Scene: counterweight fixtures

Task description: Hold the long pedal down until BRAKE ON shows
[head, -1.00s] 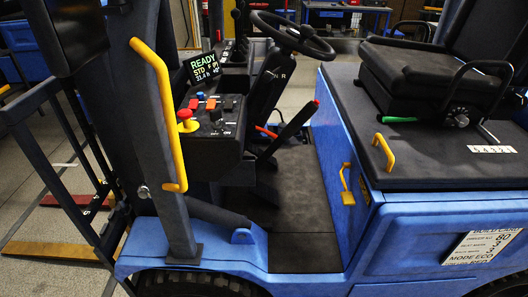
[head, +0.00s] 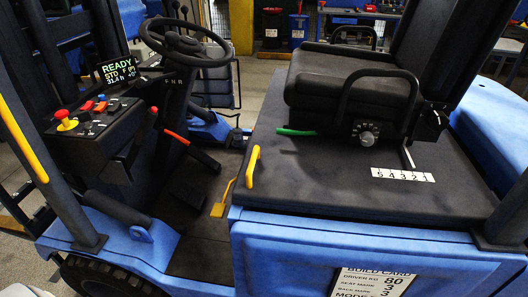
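The blue forklift's display (head: 124,67) reads READY, with STD, F and (P) below it. BRAKE ON does not show on it. In the dark footwell, a dark flat shape (head: 186,187) lies below the steering column and may be a pedal. I cannot make out its length or whether it is pressed. A yellow lever with a flat pad (head: 218,209) hangs by the seat box, beside the footwell. Neither of my grippers is in view.
The steering wheel (head: 184,42) stands above the footwell. A red-tipped lever (head: 177,138) sits below it. The seat (head: 350,85) and a yellow grab handle (head: 253,167) are on the seat box. A yellow post handle (head: 22,140) stands left. A build card (head: 370,283) is on the side panel.

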